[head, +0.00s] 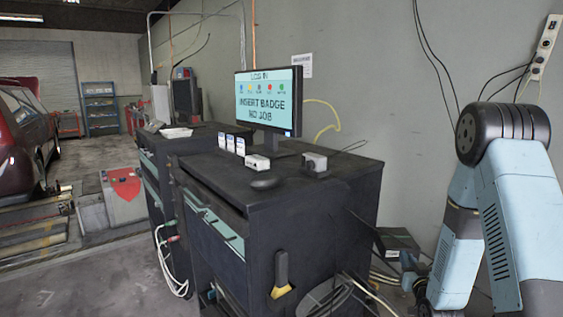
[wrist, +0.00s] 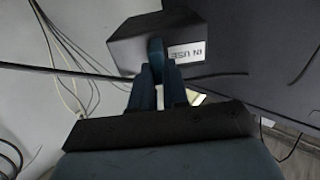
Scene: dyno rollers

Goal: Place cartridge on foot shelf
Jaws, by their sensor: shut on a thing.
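In the wrist view my gripper (wrist: 158,72) is shut on a dark blue tab at the front of a dark grey box. I take this box for the cartridge (wrist: 135,44). It carries a white label reading "IN USE", upside down in this view. In the head view my gripper (head: 410,272) is low at the right, beside the black cabinet and partly hidden by my arm. A dark box (head: 398,240) shows just above it, seemingly the same one. I cannot tell whether it touches anything underneath. I cannot make out the foot shelf for certain.
The black cabinet (head: 310,225) bears a monitor (head: 268,102) reading "INSERT BADGE NO JOB", small white boxes (head: 230,143) and a mouse (head: 266,183). Cables (head: 335,298) hang and lie near the cabinet's lower right side. The grey wall (head: 400,110) stands behind. Cables (wrist: 65,60) also show in the wrist view.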

